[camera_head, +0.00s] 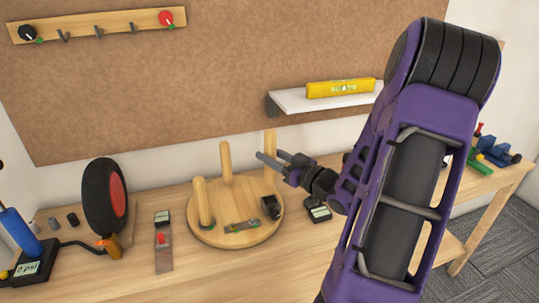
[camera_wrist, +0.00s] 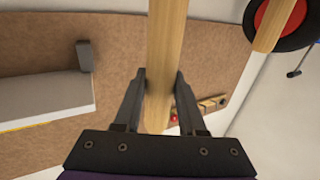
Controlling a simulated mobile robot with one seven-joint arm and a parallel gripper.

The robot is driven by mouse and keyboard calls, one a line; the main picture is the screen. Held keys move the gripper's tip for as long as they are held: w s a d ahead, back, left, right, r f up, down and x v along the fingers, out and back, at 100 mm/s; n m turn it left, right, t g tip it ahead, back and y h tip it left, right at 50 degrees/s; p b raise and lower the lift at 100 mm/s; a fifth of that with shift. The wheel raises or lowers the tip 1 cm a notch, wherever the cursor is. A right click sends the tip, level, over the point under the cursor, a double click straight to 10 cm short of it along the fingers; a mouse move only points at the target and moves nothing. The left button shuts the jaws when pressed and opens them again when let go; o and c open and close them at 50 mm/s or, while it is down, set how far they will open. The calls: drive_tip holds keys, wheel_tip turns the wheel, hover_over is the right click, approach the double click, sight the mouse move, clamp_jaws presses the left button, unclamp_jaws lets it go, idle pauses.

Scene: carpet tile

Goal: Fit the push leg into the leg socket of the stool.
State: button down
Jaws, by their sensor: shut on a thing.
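The stool (camera_head: 237,235) lies upside down on the bench, its round wooden seat flat. Two wooden legs, at the left (camera_head: 203,203) and the back (camera_head: 227,163), stand up from it. A dark leg socket (camera_head: 271,207) sits at the seat's right side. My gripper (camera_head: 269,158) is shut on the push leg (camera_head: 270,142), a plain pale wooden rod held upright. Its lower end shows just above and behind the socket in the head view; I cannot tell how far apart they are. In the wrist view the push leg (camera_wrist: 165,50) runs between both fingers (camera_wrist: 160,88).
A flat metal piece (camera_head: 241,226) lies on the seat. A tool with a red button (camera_head: 162,242) and a black wheel (camera_head: 105,196) stand to the left. A small device (camera_head: 318,211) lies to the right. A shelf with a yellow level (camera_head: 340,88) hangs behind.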

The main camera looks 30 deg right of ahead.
sight(274, 176)
drive_tip(key=shift+f, duration=0.1)
drive_tip(key=shift+f+b, duration=2.35)
drive_tip(key=shift+f, duration=0.5)
drive_tip(key=shift+f+b, duration=1.95)
drive_tip(key=shift+f, duration=0.4)
drive_tip(key=shift+c, duration=2)
unclamp_jaws()
drive_tip(key=v, duration=1.7)
drive_tip(key=shift+s+p, duration=0.2)
drive_tip(key=shift+p, duration=0.25)
drive_tip(key=shift+r, duration=0.1)
